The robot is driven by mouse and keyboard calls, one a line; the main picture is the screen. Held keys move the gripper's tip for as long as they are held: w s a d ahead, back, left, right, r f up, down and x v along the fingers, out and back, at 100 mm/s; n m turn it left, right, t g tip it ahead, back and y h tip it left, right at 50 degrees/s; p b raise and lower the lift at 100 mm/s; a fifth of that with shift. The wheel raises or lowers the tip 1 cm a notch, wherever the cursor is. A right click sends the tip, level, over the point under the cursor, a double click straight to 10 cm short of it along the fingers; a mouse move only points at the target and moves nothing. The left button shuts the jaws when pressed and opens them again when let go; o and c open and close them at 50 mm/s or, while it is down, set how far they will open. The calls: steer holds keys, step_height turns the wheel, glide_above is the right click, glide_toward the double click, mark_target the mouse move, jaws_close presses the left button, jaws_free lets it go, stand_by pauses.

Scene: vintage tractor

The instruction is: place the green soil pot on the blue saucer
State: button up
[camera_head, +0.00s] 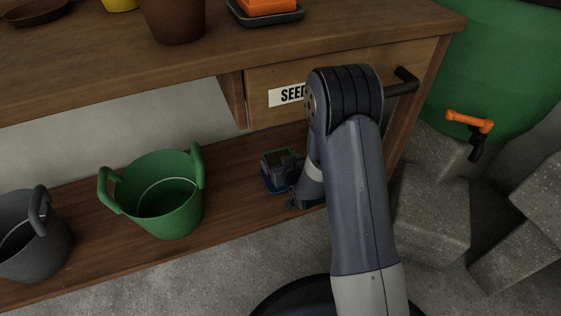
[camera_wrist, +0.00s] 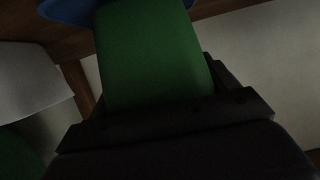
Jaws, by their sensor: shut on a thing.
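The blue saucer (camera_head: 266,182) shows only as a small strip under the pot, on the lower shelf. It also shows at the top left of the wrist view (camera_wrist: 66,10), behind the pot's far end. The pot is over the saucer; I cannot tell whether they touch. My arm hides the area to the right.
A green tub (camera_head: 160,202) with handles and a grey bucket (camera_head: 38,247) stand left on the lower shelf (camera_head: 233,205). A drawer (camera_head: 350,83) with a black handle overhangs above. Concrete blocks (camera_head: 432,210) and a green barrel (camera_head: 490,80) stand right.

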steer(key=o, duration=1.2)
steer(key=shift+o, duration=0.2)
steer(key=shift+r, duration=0.1)
steer(key=p+v, duration=0.3)
steer(key=v, duration=0.9)
steer(key=shift+p, duration=0.4)
